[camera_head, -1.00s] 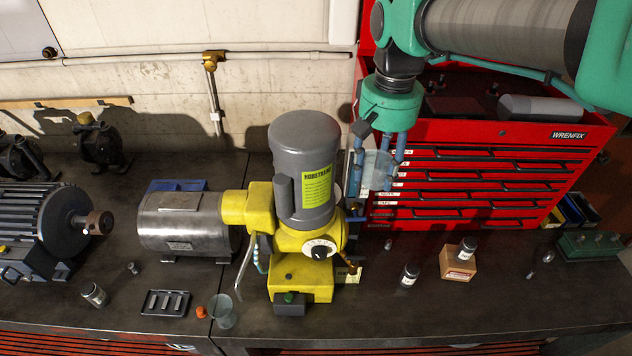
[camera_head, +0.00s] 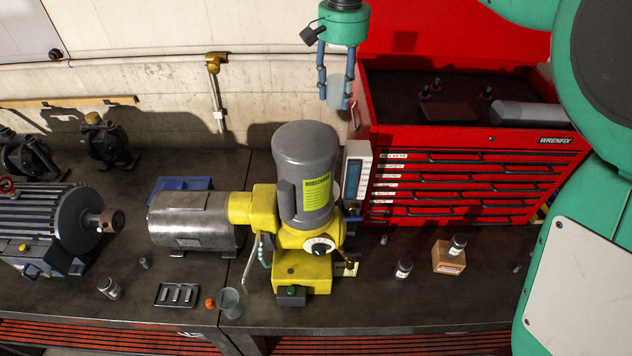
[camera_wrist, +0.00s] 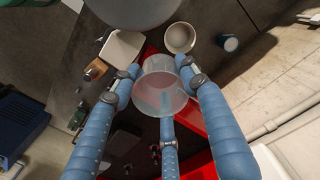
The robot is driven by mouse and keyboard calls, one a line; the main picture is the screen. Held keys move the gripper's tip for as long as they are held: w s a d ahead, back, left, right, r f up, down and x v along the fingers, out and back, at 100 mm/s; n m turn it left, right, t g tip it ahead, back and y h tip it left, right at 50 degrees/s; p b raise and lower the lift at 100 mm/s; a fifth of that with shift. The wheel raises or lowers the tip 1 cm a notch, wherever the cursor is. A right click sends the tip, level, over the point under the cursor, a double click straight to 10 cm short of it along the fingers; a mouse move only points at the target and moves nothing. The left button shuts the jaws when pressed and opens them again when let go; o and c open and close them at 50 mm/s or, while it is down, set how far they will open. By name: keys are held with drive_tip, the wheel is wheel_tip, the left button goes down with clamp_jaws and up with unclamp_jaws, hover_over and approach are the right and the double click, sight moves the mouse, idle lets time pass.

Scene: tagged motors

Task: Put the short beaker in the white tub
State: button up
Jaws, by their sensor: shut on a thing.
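My gripper (camera_head: 337,92) is shut on a clear, wide beaker (camera_head: 336,92), which I take to be the short beaker. It is held high, above and behind the yellow and grey motor. In the wrist view the beaker (camera_wrist: 160,88) sits between my blue fingers (camera_wrist: 160,82), looking empty. A round, pale open container (camera_wrist: 180,38), which looks like the white tub, stands on the bench beyond the beaker in the wrist view. The beaker is apart from it.
The tall motor (camera_head: 305,165) stands near the tub, with a white meter (camera_head: 356,172) beside it. A red tool cabinet (camera_head: 470,185) is to the right. Another clear beaker (camera_head: 230,304) stands at the bench front.

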sight(329, 102)
drive_tip(key=w+a+f+m+p, duration=0.25)
drive_tip(key=w+f+m, duration=0.3)
drive_tip(key=f, duration=0.75)
drive_tip(key=w+a+f+m+p, duration=0.1)
drive_tip(key=w+f+m+p, duration=0.35)
drive_tip(key=f, duration=0.95)
wheel_tip(329, 102, down, 14)
drive_tip(key=m+p, duration=0.1)
drive_tip(key=m, duration=0.5)
drive_tip(key=shift+s+d+r+m, duration=0.15)
drive_tip(key=shift+s+r+m, duration=0.15)
drive_tip(key=shift+s, duration=0.15)
drive_tip(key=shift+f, duration=0.1)
drive_tip(key=shift+f+p, duration=0.35)
drive_tip(key=shift+f, duration=2.5)
drive_tip(key=shift+f, duration=0.15)
drive_tip(key=shift+f+p, duration=0.3)
drive_tip(key=shift+f, duration=1.65)
